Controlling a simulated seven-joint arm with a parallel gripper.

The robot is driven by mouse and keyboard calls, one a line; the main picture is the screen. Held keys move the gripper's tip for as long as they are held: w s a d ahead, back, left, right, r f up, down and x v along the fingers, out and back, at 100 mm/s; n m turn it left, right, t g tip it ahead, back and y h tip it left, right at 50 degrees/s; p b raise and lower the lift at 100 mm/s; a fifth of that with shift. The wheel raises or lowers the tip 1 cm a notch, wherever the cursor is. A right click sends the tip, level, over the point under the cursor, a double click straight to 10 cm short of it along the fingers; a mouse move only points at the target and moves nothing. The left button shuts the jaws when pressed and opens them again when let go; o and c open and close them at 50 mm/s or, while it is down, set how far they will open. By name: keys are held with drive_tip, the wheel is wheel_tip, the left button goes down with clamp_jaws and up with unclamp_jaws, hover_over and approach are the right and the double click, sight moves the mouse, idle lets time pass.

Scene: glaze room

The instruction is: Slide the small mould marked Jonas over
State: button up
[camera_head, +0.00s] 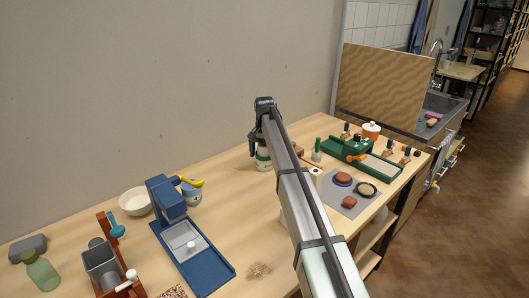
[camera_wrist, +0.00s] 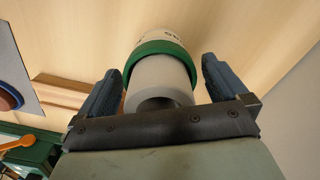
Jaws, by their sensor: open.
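No mark reading Jonas is legible in either view, so I cannot tell which thing is the small mould. My gripper (camera_head: 256,145) is at the back of the bench, over a pale jar (camera_head: 263,161) with a green band. In the wrist view my gripper (camera_wrist: 160,80) is open. Its two fingers stand on either side of the jar's grey upper part (camera_wrist: 160,82), with gaps showing. Dark lettering on the jar's pale body is partly cut off. A grey metal box (camera_head: 101,264) sits in a red-brown frame at the front left.
A blue press (camera_head: 205,262), a white bowl (camera_head: 135,201) and a green bottle (camera_head: 41,271) stand at left. At right are a grey mat (camera_head: 350,205) with reddish lumps and a green fixture (camera_head: 380,167). My arm hides part of the bench middle.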

drive_tip(key=c, duration=1.2)
drive_tip(key=shift+s+a, duration=7.05)
drive_tip(key=shift+s, duration=0.05)
drive_tip(key=o, duration=1.2)
wheel_tip(320, 180, up, 14)
drive_tip(key=shift+f, duration=0.1)
